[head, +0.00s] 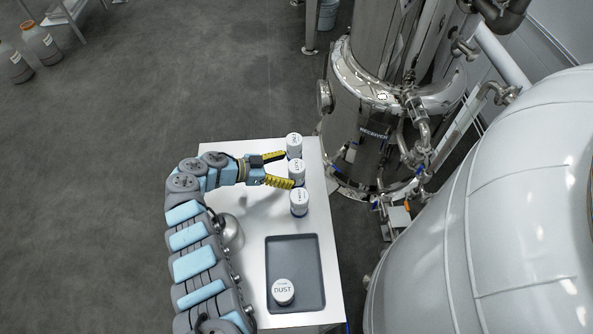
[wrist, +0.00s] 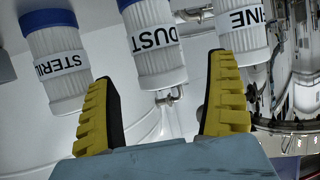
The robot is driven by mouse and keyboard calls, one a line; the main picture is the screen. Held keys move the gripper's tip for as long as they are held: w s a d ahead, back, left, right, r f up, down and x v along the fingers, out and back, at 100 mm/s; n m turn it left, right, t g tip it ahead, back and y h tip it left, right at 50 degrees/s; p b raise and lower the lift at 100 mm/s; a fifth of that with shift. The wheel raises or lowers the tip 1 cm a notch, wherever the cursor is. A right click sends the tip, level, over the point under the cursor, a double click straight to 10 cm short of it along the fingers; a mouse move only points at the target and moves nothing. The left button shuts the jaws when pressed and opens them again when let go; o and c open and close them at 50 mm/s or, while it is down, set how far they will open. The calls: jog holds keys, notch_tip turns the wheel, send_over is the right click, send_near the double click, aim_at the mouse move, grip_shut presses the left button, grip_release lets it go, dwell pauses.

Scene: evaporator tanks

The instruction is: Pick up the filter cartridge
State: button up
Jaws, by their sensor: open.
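Three white filter cartridges stand in a row at the table's far right edge in the head view: FINE (head: 294,146), DUST (head: 298,172) and STERILE (head: 299,203). The wrist view shows them upside down: STERILE (wrist: 55,60) at left with a blue band, DUST (wrist: 152,45) in the middle, FINE (wrist: 240,28) at right. My gripper (head: 288,169) is open and empty, its yellow fingers pointing at the row. In the wrist view the DUST cartridge lies ahead of the gap between the fingers (wrist: 161,68). I cannot tell whether the fingers touch any cartridge.
Another cartridge marked DUST (head: 283,291) stands in a grey tray (head: 309,262) at the table's near end. A shiny steel vessel (head: 358,150) stands just right of the white table (head: 259,212). A large white tank (head: 500,230) fills the right side.

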aim_at(296, 169)
jog(key=shift+w+d, duration=0.1)
jog(key=shift+d, duration=0.55)
jog(key=shift+x, duration=1.15)
jog(key=shift+f, duration=0.1)
jog(key=c, duration=1.3)
